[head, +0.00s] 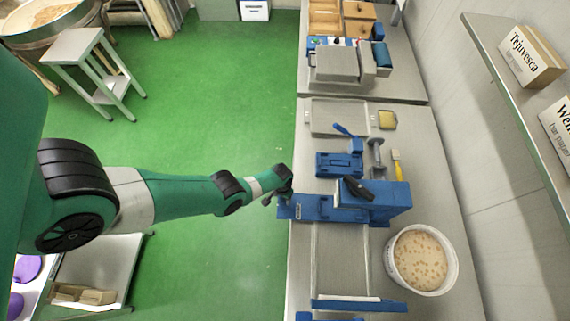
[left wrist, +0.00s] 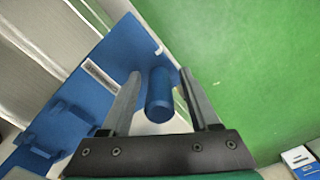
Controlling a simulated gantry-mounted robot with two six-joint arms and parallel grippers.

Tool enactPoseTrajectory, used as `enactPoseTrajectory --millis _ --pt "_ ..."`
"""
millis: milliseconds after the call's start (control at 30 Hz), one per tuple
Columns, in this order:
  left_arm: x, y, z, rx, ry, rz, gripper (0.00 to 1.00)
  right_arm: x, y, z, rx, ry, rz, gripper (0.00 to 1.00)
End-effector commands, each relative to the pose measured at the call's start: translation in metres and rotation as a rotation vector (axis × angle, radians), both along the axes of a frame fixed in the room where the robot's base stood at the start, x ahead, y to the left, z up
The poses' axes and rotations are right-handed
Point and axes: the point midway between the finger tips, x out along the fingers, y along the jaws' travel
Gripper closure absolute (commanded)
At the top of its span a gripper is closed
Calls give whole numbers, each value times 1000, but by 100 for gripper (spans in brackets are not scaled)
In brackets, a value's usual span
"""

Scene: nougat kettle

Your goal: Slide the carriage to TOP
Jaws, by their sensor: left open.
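The blue machine with the carriage (head: 325,208) stands on the steel bench, its flat plate pointing left toward the bench edge. In the left wrist view the blue plate (left wrist: 110,65) has a pale label slot, too small to read. A blue cylindrical handle (left wrist: 159,95) sticks out near the plate's end. My left gripper (head: 273,199) is at the plate's left end; in the left wrist view its two fingers (left wrist: 160,74) are open, one on each side of the handle. I cannot tell whether either finger touches it. My right gripper is not in view.
A white tub (head: 421,260) of nutty mix stands right of the machine. A blue clamp-like device (head: 340,163), a yellow-handled brush (head: 397,165) and a blue bar (head: 358,304) lie around it. A shelf with boxes (head: 531,55) overhangs at right.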

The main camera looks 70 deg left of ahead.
Motion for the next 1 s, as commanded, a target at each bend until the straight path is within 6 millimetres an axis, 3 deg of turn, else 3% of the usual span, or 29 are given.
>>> enactPoseTrajectory --millis 200,500,567,1000 --pt "0 0 1 0 0 -1 38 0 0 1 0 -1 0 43" --pt "0 0 1 0 0 -1 92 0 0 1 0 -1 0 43" --pt "0 0 1 0 0 -1 100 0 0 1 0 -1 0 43" --pt "0 0 1 0 0 -1 100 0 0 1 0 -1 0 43"
